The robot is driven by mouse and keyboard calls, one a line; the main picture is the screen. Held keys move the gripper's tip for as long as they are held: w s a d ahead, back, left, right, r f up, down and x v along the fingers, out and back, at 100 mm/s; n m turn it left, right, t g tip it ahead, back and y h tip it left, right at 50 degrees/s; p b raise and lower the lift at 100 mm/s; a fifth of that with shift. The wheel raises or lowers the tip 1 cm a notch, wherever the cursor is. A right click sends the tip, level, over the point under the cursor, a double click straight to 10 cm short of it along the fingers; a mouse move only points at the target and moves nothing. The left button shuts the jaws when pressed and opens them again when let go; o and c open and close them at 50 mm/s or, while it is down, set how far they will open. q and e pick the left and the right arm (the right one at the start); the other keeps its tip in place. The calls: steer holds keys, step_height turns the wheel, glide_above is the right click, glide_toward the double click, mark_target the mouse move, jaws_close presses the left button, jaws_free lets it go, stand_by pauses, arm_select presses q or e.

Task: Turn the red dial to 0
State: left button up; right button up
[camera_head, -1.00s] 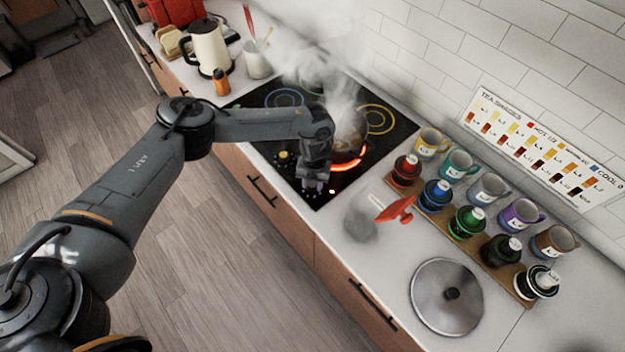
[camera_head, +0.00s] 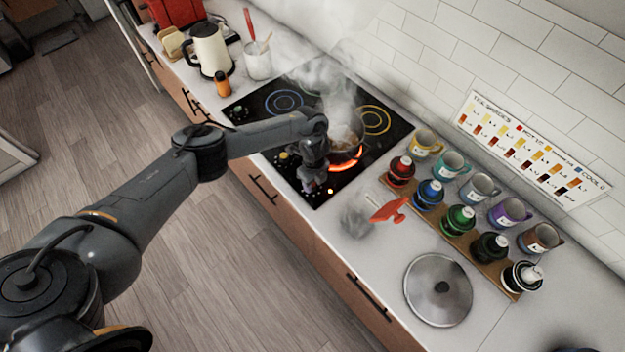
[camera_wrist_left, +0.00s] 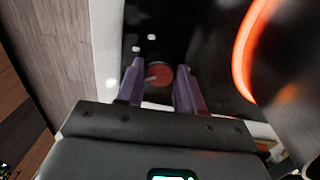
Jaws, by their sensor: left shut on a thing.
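The red dial (camera_wrist_left: 160,75) shows in the left wrist view between the two purple fingers of my left gripper (camera_wrist_left: 159,88). The fingers are shut on its sides. A pale mark on the dial points to the left in that view. In the head view my left gripper (camera_head: 314,186) is down at the near right corner of the black cooktop (camera_head: 270,100), and it hides the dial there. The numbers around the dial are too small to read. My right gripper is not in view.
A steaming pot (camera_head: 346,140) stands on a glowing red burner (camera_head: 345,163) just beyond my left gripper. Smoke blurs the counter nearby.

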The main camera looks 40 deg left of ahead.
arm_select(q)
steer(key=n+p, duration=0.1)
steer(key=n, duration=0.1)
steer(key=n+p, duration=0.1)
steer(key=n, duration=0.1)
steer(key=shift+r+n, duration=0.2)
steer(key=shift+n, duration=0.1)
steer(key=n+p, duration=0.3)
steer(key=n, duration=0.1)
steer(key=shift+n, duration=0.3)
steer(key=n+p, duration=0.1)
steer(key=n, duration=0.2)
steer(key=shift+n+p, duration=0.3)
steer(key=shift+p, duration=0.1)
steer(key=n+p, duration=0.2)
steer(key=n, duration=0.2)
steer(key=shift+n+h, duration=0.3)
steer(key=n+p, duration=0.2)
steer(key=n, duration=0.2)
steer(key=shift+a+t+p, duration=0.1)
steer(key=shift+t+p, duration=0.2)
steer(key=shift+p, duration=0.05)
steer(key=n+p, duration=0.1)
steer(key=n, duration=0.3)
steer(key=shift+p, duration=0.3)
steer(key=n+p, duration=0.1)
steer(key=n, duration=0.2)
steer(key=shift+a+f+n, duration=0.1)
steer(key=shift+f+n, duration=0.05)
steer(key=shift+n, duration=0.75)
